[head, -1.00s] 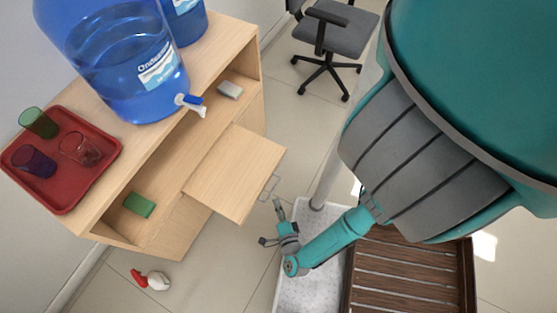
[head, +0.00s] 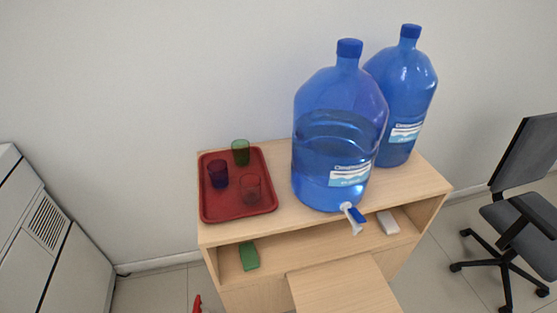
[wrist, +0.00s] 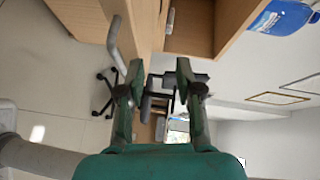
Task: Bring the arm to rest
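My gripper (wrist: 156,88) shows only in the wrist view, its two fingers apart with nothing between them. Beside it in that view are a metal door handle (wrist: 115,45) and the wooden cabinet (wrist: 190,45). The gripper and arm are out of the head view. There the same cabinet (head: 283,227) stands against the wall, and its front panel (head: 340,285) is open. I cannot tell how far the gripper is from the handle.
On the cabinet top are a red tray (head: 215,212) with three cups and two blue water bottles (head: 340,115) (head: 405,85), the nearer with a tap. A green block (head: 249,256) and a white item (head: 388,222) lie on the shelf. An office chair (head: 520,215) stands at right.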

